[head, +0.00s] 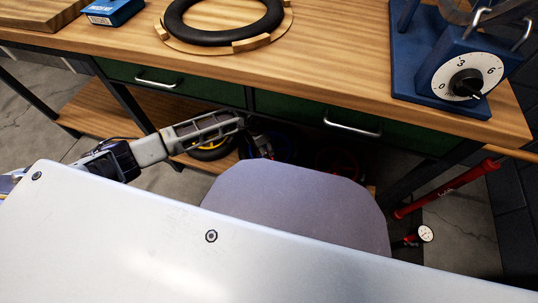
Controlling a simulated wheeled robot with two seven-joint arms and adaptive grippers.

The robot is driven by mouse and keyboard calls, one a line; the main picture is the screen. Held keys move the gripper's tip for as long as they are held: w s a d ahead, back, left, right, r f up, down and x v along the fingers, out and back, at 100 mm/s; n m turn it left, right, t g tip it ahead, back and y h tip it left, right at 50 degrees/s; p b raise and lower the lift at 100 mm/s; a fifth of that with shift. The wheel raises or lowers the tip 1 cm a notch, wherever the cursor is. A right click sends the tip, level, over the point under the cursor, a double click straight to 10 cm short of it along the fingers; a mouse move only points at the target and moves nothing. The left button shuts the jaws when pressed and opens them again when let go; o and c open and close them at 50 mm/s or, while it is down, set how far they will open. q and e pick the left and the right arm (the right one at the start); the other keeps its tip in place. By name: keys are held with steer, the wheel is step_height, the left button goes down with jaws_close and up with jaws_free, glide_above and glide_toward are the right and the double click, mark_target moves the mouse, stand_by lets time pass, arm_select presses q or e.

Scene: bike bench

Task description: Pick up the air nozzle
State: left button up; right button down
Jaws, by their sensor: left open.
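I cannot make out an air nozzle in the head view. My left gripper (238,124) reaches in from the left, in front of the bench's drawers and below the worktop edge. Its jaws are open and I see nothing held between them. My right gripper is not in view.
The wooden bench (330,62) carries a black tyre on a wooden ring (225,42), a blue box (113,10) and a blue dial device (440,75). Green drawers (285,105) sit below. A red pump (447,188) leans at right. A grey rounded seat-like shape (300,205) stands in front.

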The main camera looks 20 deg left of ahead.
arm_select(q)
steer(key=shift+w+a, duration=0.35)
steer(key=shift+w, duration=0.2)
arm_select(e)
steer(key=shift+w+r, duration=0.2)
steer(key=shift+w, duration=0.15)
arm_select(q)
steer(key=shift+f, duration=0.1)
steer(key=shift+w+d+f+b, duration=0.15)
steer(key=shift+f+b, duration=0.55)
steer(key=shift+f, duration=0.4)
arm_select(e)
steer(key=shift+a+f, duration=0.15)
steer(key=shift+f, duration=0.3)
arm_select(q)
steer(key=shift+d+f+b, duration=0.25)
steer(key=shift+f+b, duration=0.45)
steer(key=shift+f, duration=0.25)
steer(key=shift+d+f+b, duration=0.25)
steer(key=shift+f+b, duration=0.3)
steer(key=shift+f, duration=0.3)
steer(key=shift+f+b, duration=0.4)
steer(key=shift+f, duration=0.35)
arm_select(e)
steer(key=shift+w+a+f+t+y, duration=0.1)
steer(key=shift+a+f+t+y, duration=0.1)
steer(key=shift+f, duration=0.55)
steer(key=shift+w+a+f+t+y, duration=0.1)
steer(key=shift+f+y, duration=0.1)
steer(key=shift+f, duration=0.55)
